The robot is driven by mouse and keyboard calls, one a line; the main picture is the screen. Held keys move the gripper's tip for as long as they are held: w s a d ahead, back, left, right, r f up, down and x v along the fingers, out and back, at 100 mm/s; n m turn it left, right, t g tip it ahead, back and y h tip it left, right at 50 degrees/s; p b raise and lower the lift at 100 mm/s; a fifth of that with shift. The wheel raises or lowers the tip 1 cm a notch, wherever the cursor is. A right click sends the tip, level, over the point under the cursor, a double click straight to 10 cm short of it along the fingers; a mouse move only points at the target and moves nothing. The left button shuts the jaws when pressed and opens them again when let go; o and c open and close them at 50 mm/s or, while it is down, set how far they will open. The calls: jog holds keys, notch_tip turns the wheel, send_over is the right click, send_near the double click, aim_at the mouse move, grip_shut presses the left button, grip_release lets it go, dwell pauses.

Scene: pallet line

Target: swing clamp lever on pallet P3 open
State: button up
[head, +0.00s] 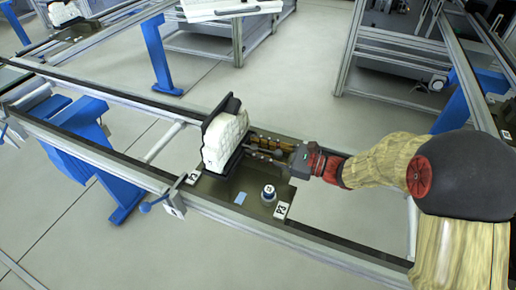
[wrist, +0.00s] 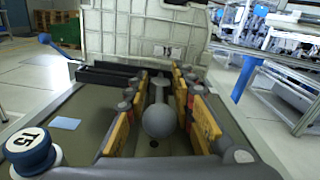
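The clamp lever shows in the wrist view as a grey stem with a round ball knob (wrist: 160,121). My gripper (head: 258,148) reaches in low from the right over the pallet. In the wrist view its yellow-padded fingers (wrist: 160,84) stand apart on both sides of the knob; contact is not clear.
A blue-capped round post (head: 268,193) stands near the pallet's front edge, left of my gripper in the wrist view (wrist: 30,148). A light blue square (head: 240,198) lies flat on the plate. Conveyor rails (head: 330,250) run along front and back.

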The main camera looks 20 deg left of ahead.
jog(key=shift+c, duration=0.7)
grip_shut()
